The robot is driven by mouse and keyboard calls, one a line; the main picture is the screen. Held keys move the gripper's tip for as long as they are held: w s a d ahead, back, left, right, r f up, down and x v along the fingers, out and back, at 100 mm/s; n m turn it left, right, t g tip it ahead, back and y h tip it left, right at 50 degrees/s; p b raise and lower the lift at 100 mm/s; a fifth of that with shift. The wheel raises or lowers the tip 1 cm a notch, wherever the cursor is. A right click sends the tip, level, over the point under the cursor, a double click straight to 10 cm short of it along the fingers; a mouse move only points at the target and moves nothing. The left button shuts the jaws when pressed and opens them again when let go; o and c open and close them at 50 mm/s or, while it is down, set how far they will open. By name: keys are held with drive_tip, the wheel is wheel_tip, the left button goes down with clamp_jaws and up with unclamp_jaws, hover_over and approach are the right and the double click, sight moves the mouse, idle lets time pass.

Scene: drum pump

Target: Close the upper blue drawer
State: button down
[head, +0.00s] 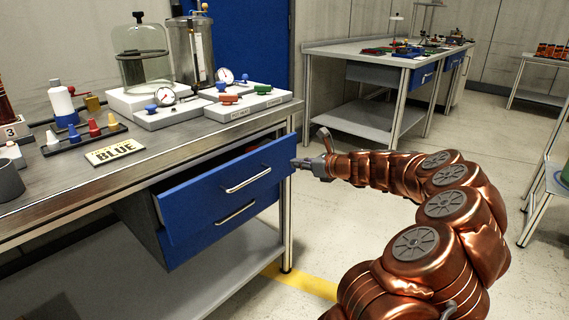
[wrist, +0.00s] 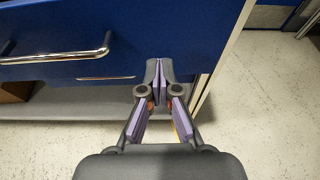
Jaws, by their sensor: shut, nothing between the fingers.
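The upper blue drawer (head: 190,202) is part way open under the workbench, with a dark gap above its front. Its silver bar handle (head: 247,181) is in the middle of the front. In the wrist view the blue front (wrist: 150,25) fills the top, with the handle (wrist: 65,57) at left. My gripper (head: 297,162) is at the right end of the drawer front. In the wrist view its fingertips (wrist: 160,76) are together, empty, and at the lower right part of the front. I cannot tell whether they touch it.
The lower blue drawer (head: 190,243) with its own handle sits directly beneath. A table leg (head: 287,230) stands just right of the drawers.

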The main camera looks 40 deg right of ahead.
sight(278, 159)
drive_tip(key=x, duration=0.1)
drive_tip(key=b+x, duration=0.1)
drive_tip(key=x, duration=0.2)
drive_tip(key=shift+w+a+r, duration=0.1)
drive_tip(key=shift+w+r, duration=0.1)
drive_tip(key=shift+w, duration=0.1)
drive_tip(key=shift+w+a+r+b, duration=0.1)
drive_tip(key=shift+w+b, duration=0.35)
drive_tip(key=shift+w, duration=0.15)
